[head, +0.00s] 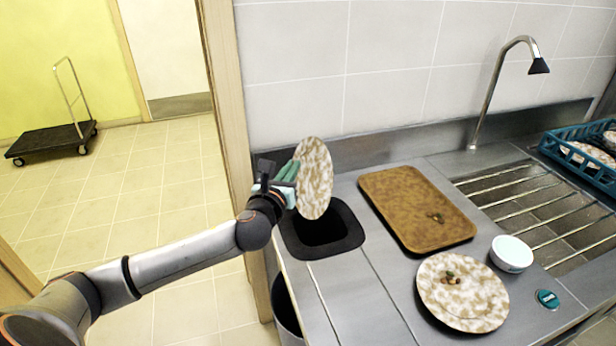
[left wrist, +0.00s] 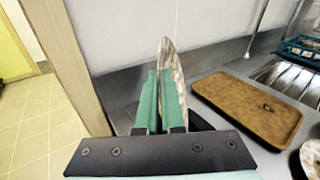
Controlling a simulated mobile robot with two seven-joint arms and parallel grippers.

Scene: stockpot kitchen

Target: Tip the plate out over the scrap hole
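A mottled beige and white plate (head: 315,178) stands steeply tilted on edge above the scrap hole (head: 320,228), a dark square-rimmed opening in the steel counter. My left gripper (head: 287,178) is shut on the plate's left side. In the left wrist view the green fingers (left wrist: 160,100) hold the plate (left wrist: 171,75), which shows nearly edge-on. I see no scraps on the plate's visible face. The inside of the hole is dark. My right gripper is not in view.
A brown tray (head: 400,200) with a few scraps lies right of the hole. A second mottled plate (head: 450,305) with scraps, a white bowl (head: 511,254) and a teal disc (head: 547,299) are nearer. A tap (head: 490,90) and blue rack (head: 575,165) stand behind. A bin (head: 284,305) is below.

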